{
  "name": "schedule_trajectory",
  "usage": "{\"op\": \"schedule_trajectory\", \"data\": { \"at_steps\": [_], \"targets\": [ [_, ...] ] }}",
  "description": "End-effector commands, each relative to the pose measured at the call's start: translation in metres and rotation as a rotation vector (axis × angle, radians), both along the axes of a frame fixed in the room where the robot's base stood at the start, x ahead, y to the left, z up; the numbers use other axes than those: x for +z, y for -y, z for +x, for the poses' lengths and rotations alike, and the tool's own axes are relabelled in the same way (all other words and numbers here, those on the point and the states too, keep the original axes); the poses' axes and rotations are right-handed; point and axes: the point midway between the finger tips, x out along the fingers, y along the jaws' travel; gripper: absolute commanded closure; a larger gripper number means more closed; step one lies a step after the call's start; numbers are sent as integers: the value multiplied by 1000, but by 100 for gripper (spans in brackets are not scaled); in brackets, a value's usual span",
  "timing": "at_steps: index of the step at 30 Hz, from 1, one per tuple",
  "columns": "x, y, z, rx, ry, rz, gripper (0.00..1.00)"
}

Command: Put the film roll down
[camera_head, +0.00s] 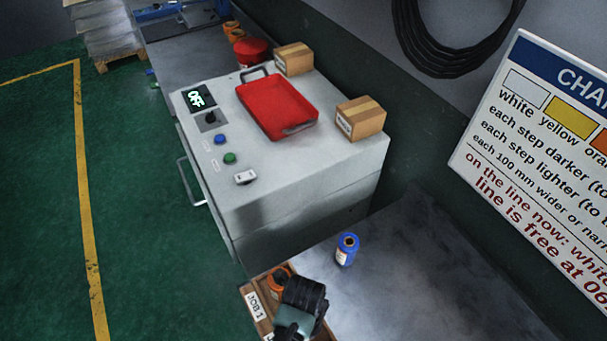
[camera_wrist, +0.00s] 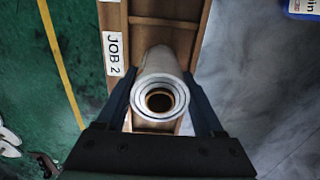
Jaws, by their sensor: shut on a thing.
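My gripper (camera_wrist: 163,92) is shut on a pale silver-white film roll (camera_wrist: 158,70) with a brown core. I look down on the roll's open end. It stands over the wooden box (camera_wrist: 195,30), at the part labelled JOB 2. I cannot tell whether its lower end touches the box floor. In the head view my gripper (camera_head: 298,318) is at the near end of the box (camera_head: 254,313), and it hides the roll. An orange roll (camera_head: 279,274) is in the box near the JOB 1 label.
Behind is a pale machine (camera_head: 300,185) with an OFF display, a red tray (camera_head: 275,105) and two cartons (camera_head: 361,118). The table's right side is clear.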

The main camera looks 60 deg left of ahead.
Motion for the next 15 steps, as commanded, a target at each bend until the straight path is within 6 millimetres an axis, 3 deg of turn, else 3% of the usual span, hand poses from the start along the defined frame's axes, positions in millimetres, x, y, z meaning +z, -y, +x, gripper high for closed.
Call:
{"op": "schedule_trajectory", "data": {
  "at_steps": [13, 14, 15],
  "targets": [
    [-9, 0, 0, 0, 1, 1, 98],
    [-8, 0, 0, 0, 0, 1, 27],
    [-8, 0, 0, 0, 1, 1, 20]
  ]
}}
